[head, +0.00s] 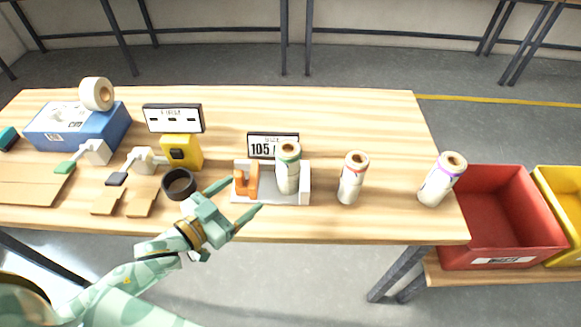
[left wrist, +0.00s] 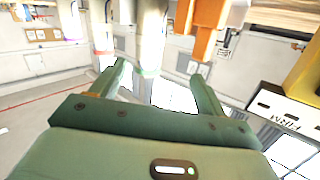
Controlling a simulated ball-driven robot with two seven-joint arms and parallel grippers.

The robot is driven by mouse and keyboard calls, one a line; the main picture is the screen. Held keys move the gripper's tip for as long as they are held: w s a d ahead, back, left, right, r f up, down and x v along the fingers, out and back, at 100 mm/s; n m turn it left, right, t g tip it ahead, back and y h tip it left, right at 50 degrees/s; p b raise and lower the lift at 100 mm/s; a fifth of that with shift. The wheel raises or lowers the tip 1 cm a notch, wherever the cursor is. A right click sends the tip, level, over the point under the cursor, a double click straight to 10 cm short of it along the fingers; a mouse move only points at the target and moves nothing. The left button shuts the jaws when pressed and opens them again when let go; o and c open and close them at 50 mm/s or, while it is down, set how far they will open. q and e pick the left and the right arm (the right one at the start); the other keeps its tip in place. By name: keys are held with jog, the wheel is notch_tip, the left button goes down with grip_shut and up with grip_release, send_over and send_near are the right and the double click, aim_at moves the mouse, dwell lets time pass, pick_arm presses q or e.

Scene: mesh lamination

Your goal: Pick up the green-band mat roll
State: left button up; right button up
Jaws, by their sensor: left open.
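The green-band mat roll (head: 288,172) is a pale upright roll with a green band near its top. It stands on a white holder (head: 303,187) beside an orange block (head: 246,178). My left gripper (head: 245,194) is open and empty, at the holder's front left, with its fingers pointing toward the holder. The roll is apart from the fingers in the head view. In the left wrist view the roll (left wrist: 151,35) shows beyond the open fingertips (left wrist: 158,73), with its green band lowest in the picture. My right gripper is not in view.
A red-band roll (head: 352,178) and a purple-band roll (head: 441,180) stand to the right. A 105 sign (head: 273,146) is behind the holder. A black ring (head: 179,184) and yellow box (head: 182,152) are left. Red (head: 500,215) and yellow bins are far right.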

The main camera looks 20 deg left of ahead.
aim_at(279, 164)
pick_arm(q)
jog(key=w+d, duration=0.2)
jog(key=w, duration=0.1)
jog(key=w+d+r+h+b, duration=0.1)
jog(key=w+d, duration=0.1)
jog(key=w, duration=0.1)
jog(key=w+d+h, duration=0.1)
jog(key=w, duration=0.3)
jog(key=shift+d+r+t+b, duration=0.3)
jog(key=shift+d+r+b, duration=0.05)
jog(key=shift+d, duration=0.05)
jog(key=b+x, duration=0.1)
jog(key=x, duration=0.4)
jog(key=shift+d+f, duration=0.2)
jog(key=shift+s, duration=0.1)
jog(key=c, duration=1.3)
jog(key=shift+o, duration=0.2)
jog(key=shift+r, duration=0.1)
